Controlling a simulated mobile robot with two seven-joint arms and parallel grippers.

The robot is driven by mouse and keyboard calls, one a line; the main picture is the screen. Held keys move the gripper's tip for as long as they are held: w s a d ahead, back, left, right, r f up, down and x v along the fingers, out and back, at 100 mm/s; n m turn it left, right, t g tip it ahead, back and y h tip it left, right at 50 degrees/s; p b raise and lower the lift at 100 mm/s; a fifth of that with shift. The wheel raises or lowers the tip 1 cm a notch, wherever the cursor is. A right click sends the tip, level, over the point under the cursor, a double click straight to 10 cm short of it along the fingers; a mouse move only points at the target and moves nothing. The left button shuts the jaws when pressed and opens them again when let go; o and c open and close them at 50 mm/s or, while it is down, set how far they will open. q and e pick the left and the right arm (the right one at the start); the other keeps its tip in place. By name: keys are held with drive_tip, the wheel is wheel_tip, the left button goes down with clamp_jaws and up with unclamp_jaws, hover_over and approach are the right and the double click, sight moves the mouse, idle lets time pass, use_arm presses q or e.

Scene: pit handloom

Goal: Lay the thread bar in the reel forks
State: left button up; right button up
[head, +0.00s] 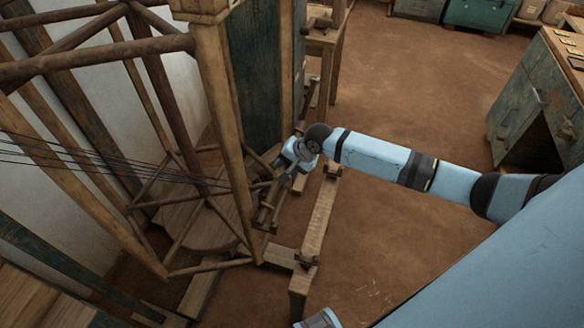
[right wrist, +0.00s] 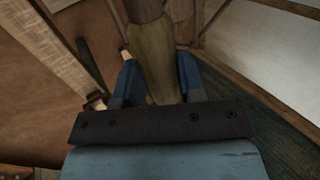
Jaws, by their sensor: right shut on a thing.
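My right gripper (head: 283,170) is low beside the wooden reel frame (head: 232,130), at its right. In the right wrist view, the blue fingers (right wrist: 158,85) are shut on a thick wooden handle (right wrist: 150,48), pale brown near the fingers and darker beyond. I cannot tell whether this handle belongs to the thread bar or to the reel. Dark threads (head: 90,158) stretch from the left edge into the reel. I cannot make out the thread bar or the forks for certain.
A low wooden beam (head: 318,218) lies on the floor just right of the reel. A dark green post (head: 255,75) and a wooden stand (head: 328,50) rise behind the gripper. A drawer cabinet (head: 535,95) stands at right. The brown floor (head: 410,75) between is clear.

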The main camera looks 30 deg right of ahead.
drive_tip(key=shift+f, duration=1.3)
drive_tip(key=shift+f+b, duration=0.5)
drive_tip(key=shift+f, duration=0.45)
drive_tip(key=o, duration=1.1)
drive_tip(key=shift+o, duration=0.2)
drive_tip(key=shift+s+d, duration=0.1)
